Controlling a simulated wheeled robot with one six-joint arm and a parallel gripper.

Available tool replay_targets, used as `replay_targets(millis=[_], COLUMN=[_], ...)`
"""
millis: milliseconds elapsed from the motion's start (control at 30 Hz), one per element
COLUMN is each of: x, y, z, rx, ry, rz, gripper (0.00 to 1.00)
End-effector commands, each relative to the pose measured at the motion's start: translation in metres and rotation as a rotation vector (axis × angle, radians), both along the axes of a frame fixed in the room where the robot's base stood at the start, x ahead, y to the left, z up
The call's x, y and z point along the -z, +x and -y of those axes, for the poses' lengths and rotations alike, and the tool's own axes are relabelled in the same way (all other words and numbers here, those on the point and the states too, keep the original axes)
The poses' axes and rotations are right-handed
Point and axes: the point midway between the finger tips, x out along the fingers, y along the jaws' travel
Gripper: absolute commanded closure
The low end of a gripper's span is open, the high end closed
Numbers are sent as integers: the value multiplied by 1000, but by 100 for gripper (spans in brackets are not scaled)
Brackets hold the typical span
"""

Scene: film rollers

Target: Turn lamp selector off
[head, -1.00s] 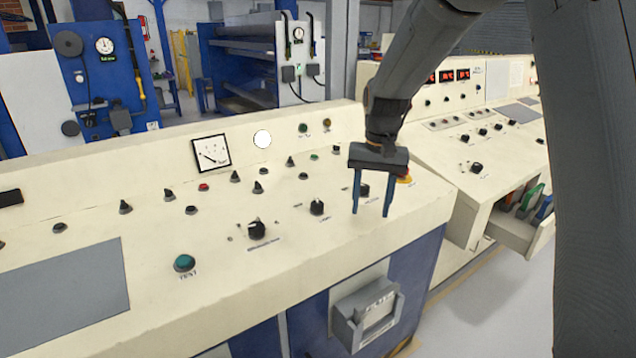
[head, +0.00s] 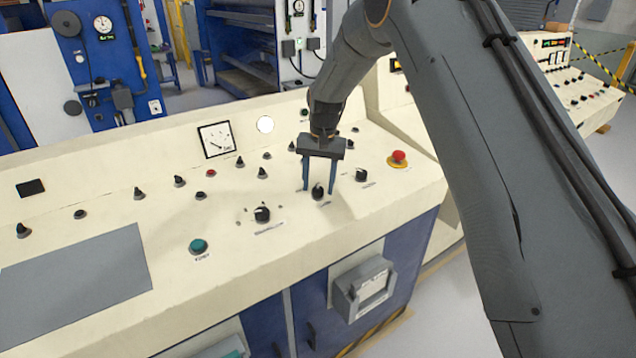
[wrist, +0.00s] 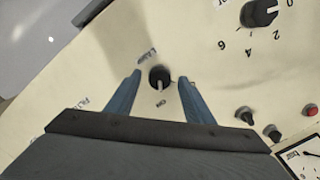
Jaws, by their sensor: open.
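The lamp selector (head: 318,193) is a small black knob with a pale pointer line on the cream console panel. In the wrist view the lamp selector (wrist: 159,77) shows between my fingertips, with a label reading "LAMP" on one side and a small mark, seemingly "ON", on the other. Its pointer line points toward that mark. My gripper (head: 319,190) is open, its two blue fingers pointing down on either side of the knob. In the wrist view my gripper (wrist: 162,75) has a gap on both sides of the knob. Whether the fingertips touch the panel is unclear.
A larger numbered knob (wrist: 259,12) and another black knob (head: 361,175) sit close by. A red emergency button (head: 399,157) is to the right. A green button (head: 198,246) and a black knob (head: 262,214) are to the left. Small switches stand behind.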

Motion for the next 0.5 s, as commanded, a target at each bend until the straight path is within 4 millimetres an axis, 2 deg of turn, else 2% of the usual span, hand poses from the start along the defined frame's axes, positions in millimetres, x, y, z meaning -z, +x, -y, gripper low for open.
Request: replay_targets(millis=[133,367,500], x=[7,8,8], y=[0,0,0], z=[0,0,0], rx=[0,1,1], ry=[0,0,0], rz=[0,0,1], gripper=[52,52,73])
